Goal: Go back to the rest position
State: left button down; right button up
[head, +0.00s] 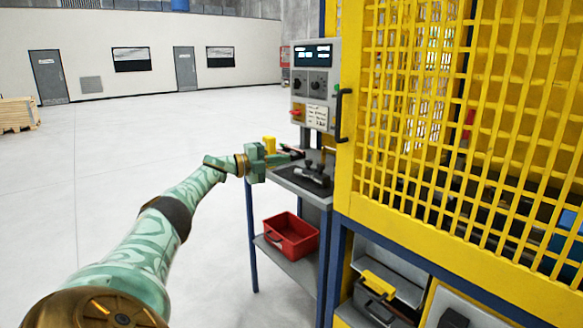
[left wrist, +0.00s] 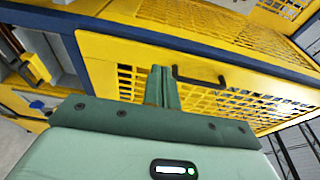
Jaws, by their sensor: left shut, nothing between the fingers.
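My left arm reaches from the lower left to the small stand in the head view. My left gripper (head: 298,153) is at its end, above the stand's far left part and beside a dark fixture with a grey metal cylinder (head: 312,176). In the left wrist view the two green fingers (left wrist: 162,86) are together, with nothing visible between them. My right gripper is not in view. I cannot make out a copper tube clearly.
A grey control box (head: 313,88) stands behind the stand (head: 283,178). A yellow mesh cage (head: 430,130) with a black handle (head: 343,115) is close on the right. A red bin (head: 291,237) sits on the lower shelf. The floor at left is open.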

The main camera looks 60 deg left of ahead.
pick_arm(q)
jog(key=shift+s+r, duration=0.15)
jog(key=shift+s, duration=0.05)
